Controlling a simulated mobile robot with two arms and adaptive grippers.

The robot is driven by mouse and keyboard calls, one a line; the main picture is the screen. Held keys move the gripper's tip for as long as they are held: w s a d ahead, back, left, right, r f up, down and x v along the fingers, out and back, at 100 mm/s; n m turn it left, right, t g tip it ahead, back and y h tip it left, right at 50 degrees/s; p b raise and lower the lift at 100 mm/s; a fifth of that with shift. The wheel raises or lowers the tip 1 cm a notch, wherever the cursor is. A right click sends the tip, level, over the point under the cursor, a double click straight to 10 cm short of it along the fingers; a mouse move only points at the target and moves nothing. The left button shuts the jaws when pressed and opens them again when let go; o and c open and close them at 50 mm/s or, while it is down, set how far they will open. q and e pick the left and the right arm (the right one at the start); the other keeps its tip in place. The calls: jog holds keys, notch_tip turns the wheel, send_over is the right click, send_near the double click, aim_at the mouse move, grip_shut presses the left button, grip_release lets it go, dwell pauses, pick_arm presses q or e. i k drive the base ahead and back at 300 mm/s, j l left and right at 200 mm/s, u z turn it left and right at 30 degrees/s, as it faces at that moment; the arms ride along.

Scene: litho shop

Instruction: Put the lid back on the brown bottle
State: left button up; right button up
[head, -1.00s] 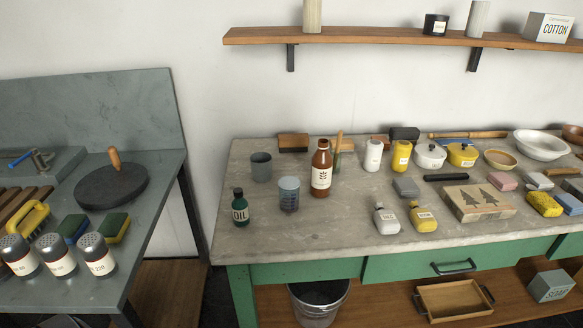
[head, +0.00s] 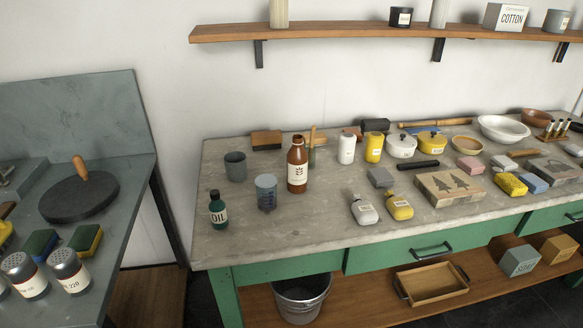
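The brown bottle (head: 297,166) with a pale label stands upright on the grey tabletop (head: 235,243), towards its left end. Its neck and mouth look brown. I cannot make out a separate lid for it anywhere, and cannot tell whether one is on its mouth. Neither of my grippers is in view.
Beside the bottle stand a blue-grey cup (head: 266,193), a green oil bottle (head: 218,212) and a grey cup (head: 235,165). A print block (head: 449,188) lies farther right. The front left tabletop is clear.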

aim_at(297, 155)
jog(key=i+l, duration=0.15)
jog(key=l, duration=0.55)
jog(key=i+l+u, duration=0.15)
jog(key=l, duration=0.6)
jog(key=i+l, duration=0.15)
jog(key=l, duration=0.6)
jog(key=i+l+u, duration=0.1)
jog(key=l, duration=0.6)
jog(key=i+l+u, duration=0.1)
jog(key=l, duration=0.65)
jog(key=i+l, duration=0.1)
jog(key=l, duration=0.65)
jog(key=i+u, duration=0.05)
